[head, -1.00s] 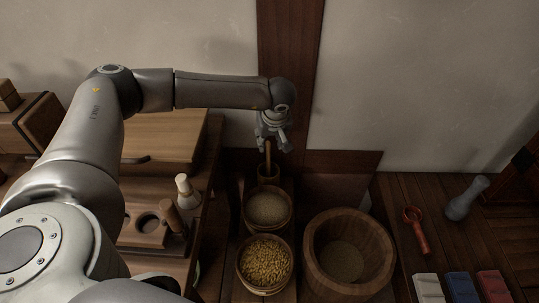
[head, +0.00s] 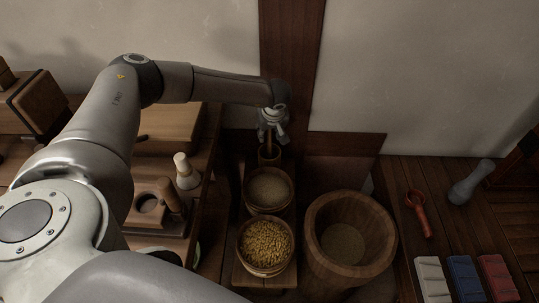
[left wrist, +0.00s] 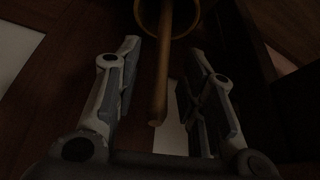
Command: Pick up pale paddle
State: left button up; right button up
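A slim wooden stick handle (left wrist: 162,75), which I take to be the paddle, stands up out of a round wooden cup (head: 269,157) at the back of the row of grain bowls. Its colour looks tan-brown in the dim light, and its lower part is hidden in the cup. My left gripper (head: 272,138) is just above the cup. In the left wrist view, the left gripper (left wrist: 165,100) is open, with the handle between its fingers and space on both sides. The cup's rim (left wrist: 143,22) shows at the top there. My right gripper is not in view.
Bowls of pale grain (head: 269,188) and yellow grain (head: 265,245) stand in front of the cup. A large wooden tub (head: 382,240) stands to their right. A bench with a white-topped whisk-like tool (head: 186,172) is at left. A red scoop (head: 417,208) and grey pestle (head: 470,182) lie at right.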

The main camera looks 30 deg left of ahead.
pick_arm(q)
jog(key=shift+a+f, duration=0.1)
jog(key=shift+f, duration=0.15)
jog(key=shift+c, duration=0.2)
jog(key=shift+w, duration=0.1)
grip_shut()
